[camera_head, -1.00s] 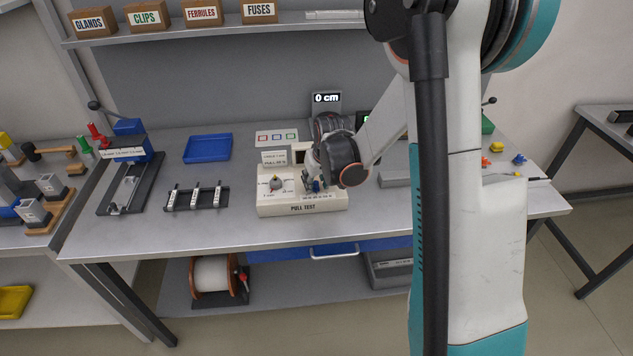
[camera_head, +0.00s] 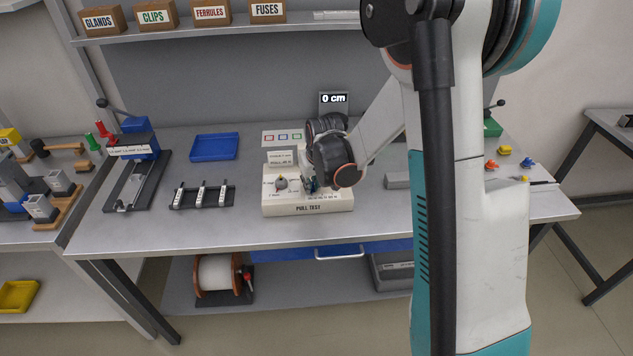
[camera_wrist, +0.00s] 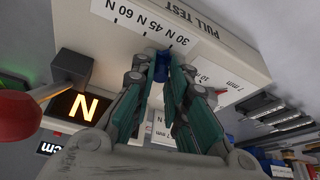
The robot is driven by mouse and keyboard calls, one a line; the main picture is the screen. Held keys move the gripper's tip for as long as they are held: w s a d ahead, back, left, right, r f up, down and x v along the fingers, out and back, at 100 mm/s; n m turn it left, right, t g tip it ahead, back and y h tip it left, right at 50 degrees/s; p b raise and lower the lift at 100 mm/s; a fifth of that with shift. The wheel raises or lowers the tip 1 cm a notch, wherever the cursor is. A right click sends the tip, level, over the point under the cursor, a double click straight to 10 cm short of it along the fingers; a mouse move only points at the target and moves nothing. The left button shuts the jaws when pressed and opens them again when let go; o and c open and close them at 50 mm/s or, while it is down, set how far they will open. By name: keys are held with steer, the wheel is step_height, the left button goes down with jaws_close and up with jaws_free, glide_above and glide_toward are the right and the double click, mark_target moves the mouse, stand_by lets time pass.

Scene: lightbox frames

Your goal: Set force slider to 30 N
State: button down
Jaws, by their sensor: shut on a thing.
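The pull test box (camera_head: 308,209) is a cream unit on the bench, with a round dial (camera_head: 281,183) on its left. My gripper (camera_head: 313,186) reaches down onto the right part of its top. In the wrist view, the teal fingers of my gripper (camera_wrist: 164,72) are shut on the blue slider knob (camera_wrist: 162,60). The force scale (camera_wrist: 155,27) appears upside down beside the knob, with 30, 45 and 60 N marks. The fingers hide the slot, and I cannot tell exactly which mark the knob lines up with. A dark display (camera_wrist: 78,106) shows an orange N; its digits are hidden.
A red-knobbed lever (camera_wrist: 15,105) is close to my gripper in the wrist view. A blue tray (camera_head: 214,147) and a black rack (camera_head: 202,195) are left of the box. A "0 cm" display (camera_head: 334,100) stands behind. The bench front is clear.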

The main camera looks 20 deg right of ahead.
steer(key=c, duration=1.6)
jaws_free()
steer(key=shift+w+a, duration=0.1)
steer(key=shift+a, duration=0.25)
steer(key=shift+d, duration=0.1)
steer(key=shift+s+r, duration=0.2)
steer(key=shift+r, duration=0.3)
steer(key=v, duration=1.1)
steer(key=s+a+r+t, duration=0.1)
steer(key=s+a+r, duration=0.1)
steer(key=s, duration=0.5)
steer(key=s+a+r+t, duration=0.1)
steer(key=s+a+r, duration=0.1)
steer(key=s, duration=0.6)
steer(key=s+a+r, duration=0.2)
steer(key=s+r, duration=0.1)
steer(key=s, duration=0.5)
steer(key=shift+s+a+r+n+t, duration=0.25)
steer(key=shift+a+r+n+t, duration=0.05)
steer(key=shift+a+r+t, duration=0.1)
